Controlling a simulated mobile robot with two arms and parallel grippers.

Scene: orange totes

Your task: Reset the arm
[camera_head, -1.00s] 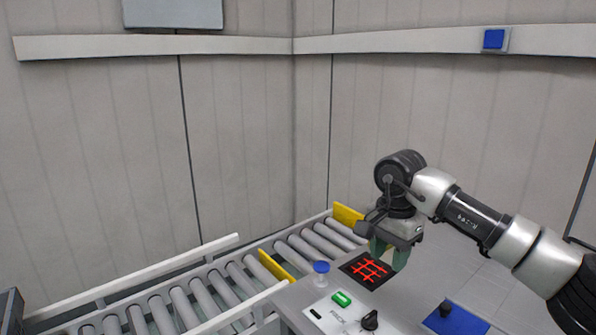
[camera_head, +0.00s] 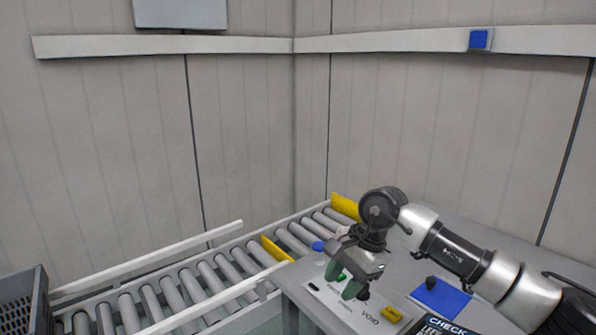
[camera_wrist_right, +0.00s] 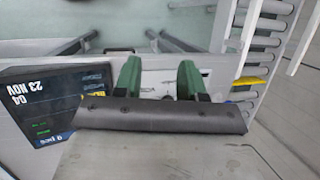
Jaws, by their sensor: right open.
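My right arm comes in from the lower right in the head view. Its gripper (camera_head: 345,282) has green fingers pointing down and hangs over the grey control panel (camera_head: 345,311) on the table. The fingers are apart with nothing seen between them. The wrist view shows the same two green fingers (camera_wrist_right: 160,78) spread, with a gap between them. Whether the fingertips touch the panel is not clear. The gripper hides part of the panel. My left gripper is not in view.
A roller conveyor (camera_head: 205,271) with yellow guides runs along the left. A blue-topped item (camera_head: 318,246) stands beside the gripper. A yellow piece (camera_head: 391,314), a blue pad (camera_head: 450,299) and a dark screen (camera_head: 437,326) lie to the right. A grey crate (camera_head: 22,302) is at lower left.

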